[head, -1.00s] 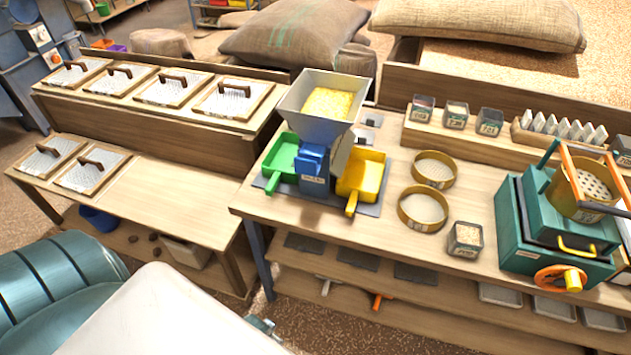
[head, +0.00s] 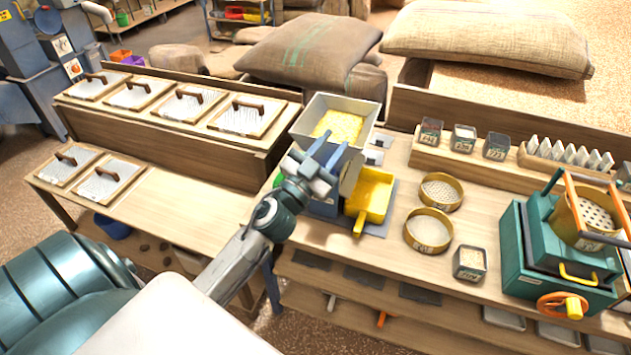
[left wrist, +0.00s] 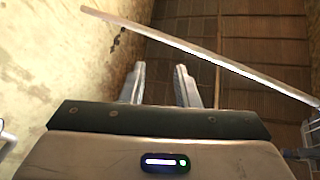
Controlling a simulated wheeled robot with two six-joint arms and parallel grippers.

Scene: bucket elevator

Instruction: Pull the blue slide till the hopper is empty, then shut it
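The grey hopper (head: 347,108) stands on the bench with yellow grain (head: 339,127) inside it. A bit of the blue slide (head: 335,160) shows at the hopper's front, mostly hidden by my left gripper (head: 309,167). That gripper is in front of the slide; I cannot tell whether it touches it. In the left wrist view its two fingers (left wrist: 162,85) stand apart with nothing seen between them. The yellow tray (head: 370,196) is at the hopper's right. My right gripper is not in view.
Two round sieves (head: 428,231) and a small grain tin (head: 469,264) stand right of the yellow tray. A teal machine (head: 560,255) is at the far right. Lidded bins (head: 240,117) line the left. The lower left bench top (head: 175,205) is mostly clear.

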